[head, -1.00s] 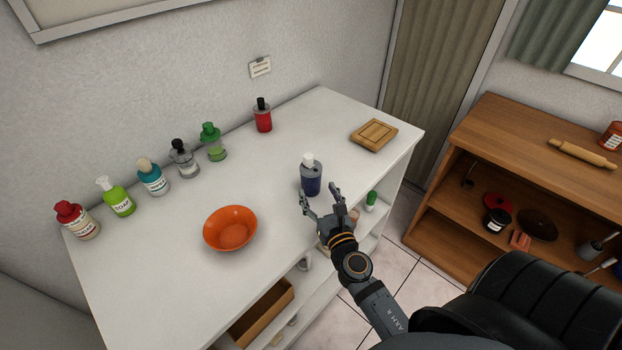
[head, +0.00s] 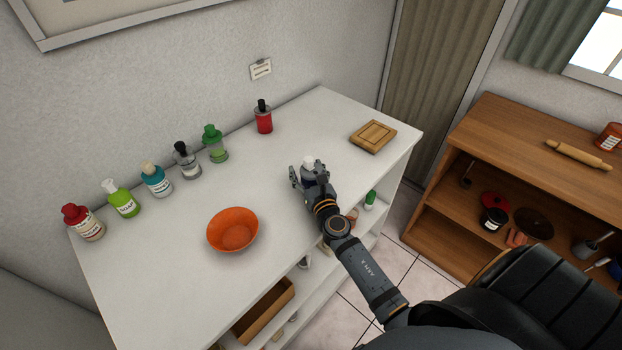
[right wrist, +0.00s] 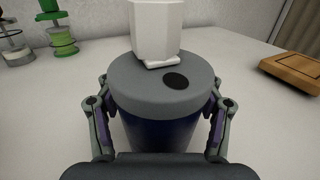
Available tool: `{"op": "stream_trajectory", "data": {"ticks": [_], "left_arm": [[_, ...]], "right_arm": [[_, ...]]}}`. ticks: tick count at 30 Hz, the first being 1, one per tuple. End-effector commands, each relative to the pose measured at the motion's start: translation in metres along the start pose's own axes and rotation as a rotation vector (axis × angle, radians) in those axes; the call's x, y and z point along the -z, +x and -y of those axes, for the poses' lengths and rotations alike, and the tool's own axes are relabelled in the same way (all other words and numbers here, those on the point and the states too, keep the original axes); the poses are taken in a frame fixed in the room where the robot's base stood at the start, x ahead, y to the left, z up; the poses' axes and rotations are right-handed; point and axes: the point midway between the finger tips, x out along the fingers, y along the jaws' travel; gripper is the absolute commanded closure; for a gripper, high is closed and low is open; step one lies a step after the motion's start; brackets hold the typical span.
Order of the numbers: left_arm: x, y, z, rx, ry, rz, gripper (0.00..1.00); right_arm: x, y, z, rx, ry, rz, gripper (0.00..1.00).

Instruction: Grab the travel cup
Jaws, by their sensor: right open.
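The travel cup (right wrist: 158,128) has a dark blue body, a grey lid and a white block-shaped top. It stands upright on the white counter. In the head view its white top (head: 308,161) shows, with most of the body hidden behind my right gripper (head: 308,177). My right gripper is open, with one finger on either side of the cup in the right wrist view (right wrist: 158,112). Whether the fingers touch the cup cannot be told. My left gripper is not in view.
An orange bowl (head: 232,230) sits left of the cup on the white counter (head: 165,260). Several bottles line the wall side, with a red bottle (head: 263,118) behind the cup. A wooden board (head: 373,136) lies to the right. The counter is clear between them.

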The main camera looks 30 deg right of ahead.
Motion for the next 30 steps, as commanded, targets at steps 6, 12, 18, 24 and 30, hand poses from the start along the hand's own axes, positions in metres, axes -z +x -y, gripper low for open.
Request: {"op": "stream_trajectory", "data": {"ticks": [6,12,18,24,30], "left_arm": [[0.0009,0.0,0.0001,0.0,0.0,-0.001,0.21],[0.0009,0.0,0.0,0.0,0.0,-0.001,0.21],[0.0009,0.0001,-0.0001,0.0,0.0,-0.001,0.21],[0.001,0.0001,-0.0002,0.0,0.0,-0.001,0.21],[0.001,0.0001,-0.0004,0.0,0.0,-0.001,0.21]], "right_arm": [[0.0001,0.0027,0.0,0.0,0.0,0.0,0.32],[0.0002,0.0025,0.0,0.0,0.0,0.0,0.55],[0.0006,0.0023,0.0,0.0,0.0,-0.001,0.82],[0.001,0.0021,0.0,0.0,0.0,-0.001,0.92],[0.0012,0.002,0.0,0.0,0.0,-0.002,0.94]]}}
